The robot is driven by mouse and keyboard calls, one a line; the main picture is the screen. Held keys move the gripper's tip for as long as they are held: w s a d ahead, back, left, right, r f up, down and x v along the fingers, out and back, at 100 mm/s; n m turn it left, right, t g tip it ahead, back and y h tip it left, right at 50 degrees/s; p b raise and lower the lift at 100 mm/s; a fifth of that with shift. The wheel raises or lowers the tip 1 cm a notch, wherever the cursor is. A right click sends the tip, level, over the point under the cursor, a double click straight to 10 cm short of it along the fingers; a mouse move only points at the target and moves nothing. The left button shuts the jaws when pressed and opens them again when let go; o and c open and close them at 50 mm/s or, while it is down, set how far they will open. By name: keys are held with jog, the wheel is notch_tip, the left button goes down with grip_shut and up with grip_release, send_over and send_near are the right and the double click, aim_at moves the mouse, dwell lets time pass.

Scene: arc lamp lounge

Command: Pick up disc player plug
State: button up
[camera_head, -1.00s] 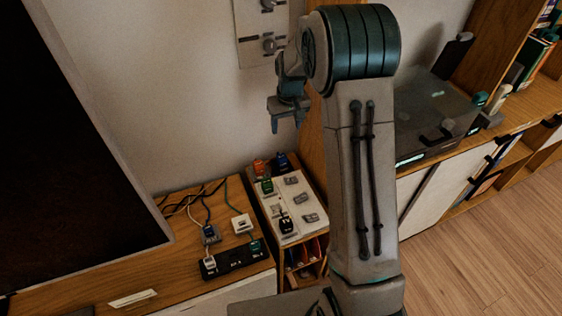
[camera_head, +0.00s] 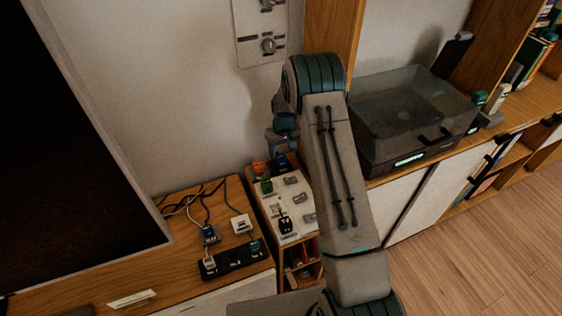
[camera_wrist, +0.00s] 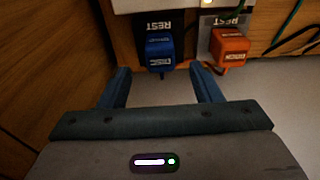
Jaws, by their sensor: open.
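A blue plug (camera_wrist: 160,48) sits on a dark pad marked REST in the wrist view. An orange plug (camera_wrist: 230,46) sits on a paler REST pad to its right. In the head view, the blue plug (camera_head: 281,161) and orange plug (camera_head: 259,167) stand at the far end of the white socket panel (camera_head: 296,205); my arm hides part of the gripper.
A green plug (camera_head: 267,186) and a black plug (camera_head: 286,224) are on the panel. A black power strip (camera_head: 233,262) with plugs and cables lies left. A large dark screen (camera_head: 70,150) stands left. A clear-lidded player (camera_head: 405,120) is right; the wall is close behind.

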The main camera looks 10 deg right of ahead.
aim_at(281, 157)
jog(key=shift+w+f+p, duration=0.15)
jog(key=shift+f+p, duration=0.25)
jog(key=shift+f, duration=2.25)
jog(key=c, duration=1.1)
